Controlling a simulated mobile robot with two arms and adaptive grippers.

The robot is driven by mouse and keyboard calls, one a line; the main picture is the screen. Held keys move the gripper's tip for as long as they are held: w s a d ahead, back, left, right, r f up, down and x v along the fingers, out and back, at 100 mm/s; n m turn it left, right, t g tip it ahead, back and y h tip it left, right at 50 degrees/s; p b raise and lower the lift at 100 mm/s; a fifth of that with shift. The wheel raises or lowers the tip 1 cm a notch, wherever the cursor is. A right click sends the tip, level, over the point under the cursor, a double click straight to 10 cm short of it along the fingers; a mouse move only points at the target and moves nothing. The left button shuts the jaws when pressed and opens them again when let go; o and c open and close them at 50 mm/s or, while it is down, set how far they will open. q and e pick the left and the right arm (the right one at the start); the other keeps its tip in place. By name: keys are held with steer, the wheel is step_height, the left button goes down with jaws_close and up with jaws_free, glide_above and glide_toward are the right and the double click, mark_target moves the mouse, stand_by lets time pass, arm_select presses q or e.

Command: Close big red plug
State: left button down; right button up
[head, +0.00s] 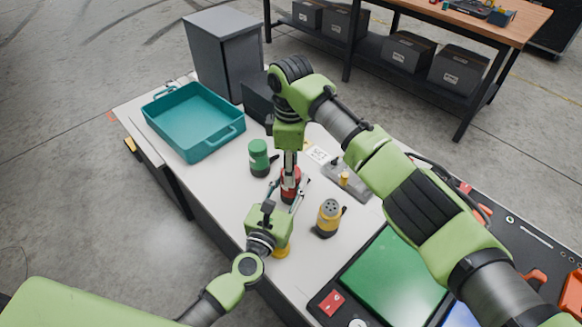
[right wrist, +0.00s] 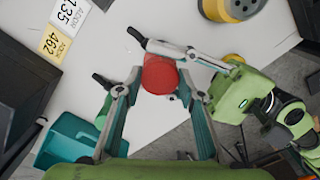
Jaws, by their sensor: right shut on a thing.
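The big red plug (head: 290,185) stands on the light table, with a dark lower part. My right gripper (head: 290,167) comes down from above and is shut on its top. In the right wrist view the red top (right wrist: 160,75) sits between the right fingers (right wrist: 158,90). My left gripper (head: 287,186) reaches in low from the front, its two fingers spread on either side of the plug. Whether the left fingers touch the plug is unclear.
A green plug (head: 259,157) stands to the left and a yellow plug (head: 329,217) to the right. A teal tote (head: 215,143) is at the table's left end. A grey fixture (head: 346,182) and labelled cards (head: 318,154) lie behind. A green panel (head: 395,280) is at front right.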

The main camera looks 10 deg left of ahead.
steer(key=m, duration=0.4)
steer(key=shift+a, duration=0.1)
steer(key=m, duration=0.4)
steer(key=o, duration=1.2)
steer(key=shift+r, duration=2.25)
